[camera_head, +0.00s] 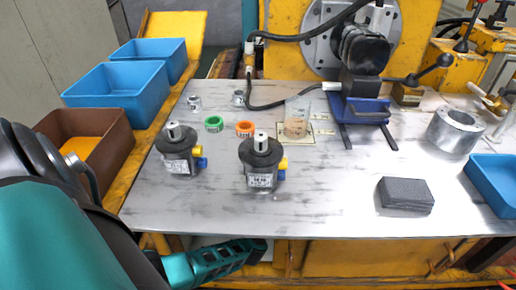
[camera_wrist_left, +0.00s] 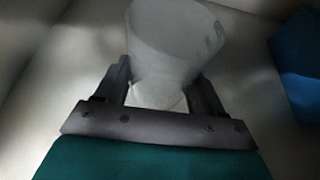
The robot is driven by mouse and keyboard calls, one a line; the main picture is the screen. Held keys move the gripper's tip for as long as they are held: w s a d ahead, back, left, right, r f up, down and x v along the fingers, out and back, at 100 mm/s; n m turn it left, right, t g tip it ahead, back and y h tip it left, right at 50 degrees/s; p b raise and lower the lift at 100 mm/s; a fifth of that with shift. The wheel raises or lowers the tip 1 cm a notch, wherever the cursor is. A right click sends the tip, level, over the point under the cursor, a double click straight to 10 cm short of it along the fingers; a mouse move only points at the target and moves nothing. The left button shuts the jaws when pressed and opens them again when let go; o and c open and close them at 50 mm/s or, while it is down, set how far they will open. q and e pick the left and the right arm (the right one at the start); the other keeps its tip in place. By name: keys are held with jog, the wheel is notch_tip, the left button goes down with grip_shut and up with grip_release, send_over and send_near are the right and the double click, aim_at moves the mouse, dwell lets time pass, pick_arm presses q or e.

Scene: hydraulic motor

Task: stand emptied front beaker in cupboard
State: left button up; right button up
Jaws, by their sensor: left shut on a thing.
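A translucent whitish beaker (camera_wrist_left: 172,40) is between the two dark fingers of my left gripper (camera_wrist_left: 163,88) in the left wrist view. The fingers are shut on it, one on each side. Faint dark marks show on its right side. Pale, dim panels surround it, as in an enclosed space; I cannot tell whether its base touches a surface. In the head view my left arm reaches down past the bench's front edge, and the held beaker is hidden there. Another clear beaker (camera_head: 297,118) stands on the bench top. My right gripper is not in view.
A blue object (camera_wrist_left: 299,85) lies right of the beaker in the wrist view. On the metal bench (camera_head: 320,205) stand two dark motors (camera_head: 178,150) (camera_head: 262,160), green and orange rings, a grey block (camera_head: 406,194) and a metal cylinder (camera_head: 455,133). Bins (camera_head: 120,95) line the left.

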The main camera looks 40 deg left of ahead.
pick_arm(q)
notch_tip(320, 180, down, 3)
jog(key=shift+b, duration=0.8)
jog(key=shift+w+f, duration=0.1)
jog(key=shift+f, duration=0.05)
jog(key=o, duration=1.1)
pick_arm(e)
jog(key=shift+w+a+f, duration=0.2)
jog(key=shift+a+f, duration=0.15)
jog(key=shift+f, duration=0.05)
